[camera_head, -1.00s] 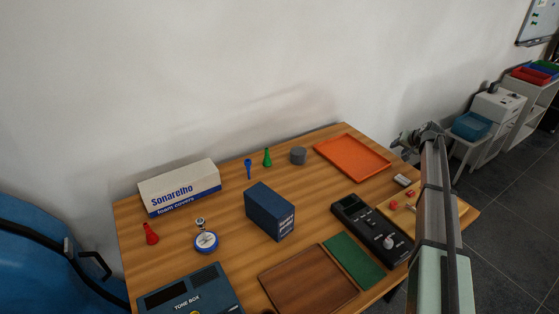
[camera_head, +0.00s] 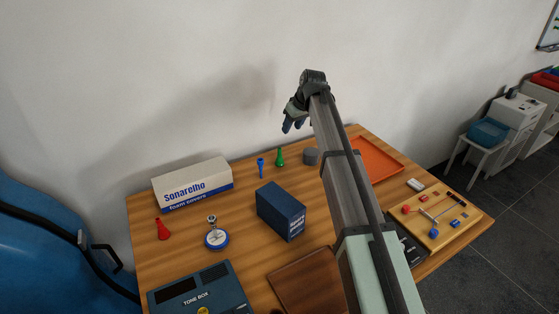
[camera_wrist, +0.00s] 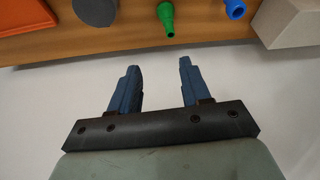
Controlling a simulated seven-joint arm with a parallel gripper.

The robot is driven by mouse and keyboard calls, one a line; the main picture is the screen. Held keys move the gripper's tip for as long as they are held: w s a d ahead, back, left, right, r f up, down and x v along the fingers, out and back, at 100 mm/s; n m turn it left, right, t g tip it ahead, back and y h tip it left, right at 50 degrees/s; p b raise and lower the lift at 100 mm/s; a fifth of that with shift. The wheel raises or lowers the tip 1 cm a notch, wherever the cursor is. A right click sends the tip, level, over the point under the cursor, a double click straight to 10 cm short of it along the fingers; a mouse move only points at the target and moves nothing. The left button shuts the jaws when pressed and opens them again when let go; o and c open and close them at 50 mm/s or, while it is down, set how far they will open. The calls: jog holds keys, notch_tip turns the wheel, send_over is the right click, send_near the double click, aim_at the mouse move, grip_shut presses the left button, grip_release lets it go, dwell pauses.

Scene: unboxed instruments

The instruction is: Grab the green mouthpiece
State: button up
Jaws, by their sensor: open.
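The green mouthpiece (camera_head: 280,158) stands upright near the back edge of the wooden table, between a blue mouthpiece and a grey cylinder. In the wrist view the green mouthpiece (camera_wrist: 166,18) shows near the top edge, beyond the fingertips and between their lines. My gripper (camera_head: 290,126) is above the back of the table, near the wall, higher than the green mouthpiece and apart from it. In the wrist view my gripper (camera_wrist: 159,64) has its two blue fingers spread with nothing between them.
The blue mouthpiece (camera_head: 260,167) and grey cylinder (camera_head: 310,156) flank the green one closely. A Sonarelho box (camera_head: 192,184) stands left, a dark blue box (camera_head: 281,211) in front. An orange tray (camera_head: 380,160) lies right. The white wall (camera_head: 130,90) is close behind.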

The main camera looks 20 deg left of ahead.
jog(key=s+a, duration=0.1)
jog(key=a, duration=0.1)
send_near(280, 149)
jog(key=shift+n, duration=0.3)
jog(key=x, duration=0.3)
jog(key=a+x, duration=0.1)
jog(key=x, duration=0.1)
jog(key=shift+w+a, duration=0.1)
jog(key=shift+w, duration=0.2)
jog(key=shift+w+a+f, duration=0.1)
jog(key=shift+w+f, duration=0.05)
jog(key=shift+f, duration=0.95)
jog(key=shift+w+a+f, duration=0.1)
jog(key=shift+f, duration=0.95)
jog(key=shift+w+a+f, duration=0.1)
jog(key=shift+w+f, duration=0.05)
jog(key=shift+f, duration=0.3)
grip_shut()
